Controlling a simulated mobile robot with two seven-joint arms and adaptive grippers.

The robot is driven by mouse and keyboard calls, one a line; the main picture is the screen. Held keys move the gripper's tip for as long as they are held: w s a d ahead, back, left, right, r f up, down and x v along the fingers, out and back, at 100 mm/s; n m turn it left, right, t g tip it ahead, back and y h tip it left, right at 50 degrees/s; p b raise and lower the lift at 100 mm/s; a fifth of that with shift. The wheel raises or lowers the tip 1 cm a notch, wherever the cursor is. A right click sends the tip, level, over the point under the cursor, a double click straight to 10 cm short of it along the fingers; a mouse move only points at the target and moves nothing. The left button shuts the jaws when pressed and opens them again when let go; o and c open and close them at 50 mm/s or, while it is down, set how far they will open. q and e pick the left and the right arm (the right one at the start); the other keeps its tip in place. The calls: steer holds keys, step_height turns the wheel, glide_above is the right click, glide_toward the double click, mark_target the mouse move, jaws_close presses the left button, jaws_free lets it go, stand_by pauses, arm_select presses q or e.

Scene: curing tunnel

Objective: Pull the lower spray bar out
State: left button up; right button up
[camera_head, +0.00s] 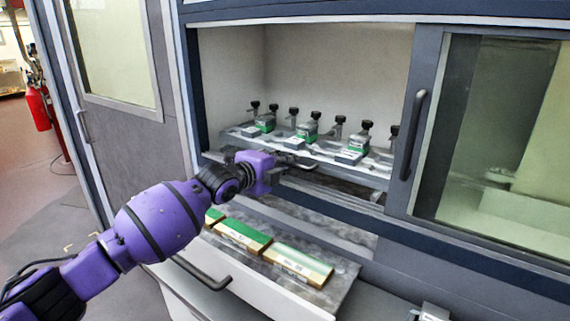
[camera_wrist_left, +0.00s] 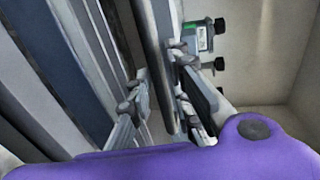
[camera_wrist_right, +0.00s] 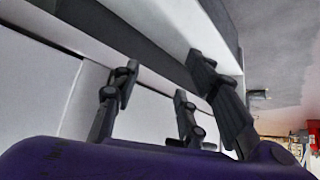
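A grey rail (camera_head: 368,177) carrying several black-knobbed fittings runs across the cabinet opening, with a darker bar or slot (camera_head: 335,187) just below it. I cannot tell for certain which of these is the lower spray bar. My left gripper (camera_head: 290,165) reaches in at the rail's front edge, its fingers partly hidden. In the left wrist view its fingers (camera_wrist_left: 162,88) stand apart on either side of a long dark bar (camera_wrist_left: 152,45); a firm grip does not show. My right gripper (camera_wrist_right: 168,85) is open and empty near a white panel edge.
Below, a pulled-out drawer (camera_head: 318,298) with a dark handle (camera_head: 205,278) holds green and gold blocks (camera_head: 300,262). A sliding glass door (camera_head: 500,150) with a black handle (camera_head: 413,135) covers the right side. Green-labelled fittings (camera_head: 307,133) stand on the rail.

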arm_select(q)
steer(key=shift+w, duration=0.1)
steer(key=shift+c, duration=0.5)
steer(key=shift+d, duration=0.1)
jaws_close()
steer(key=shift+f, duration=0.1)
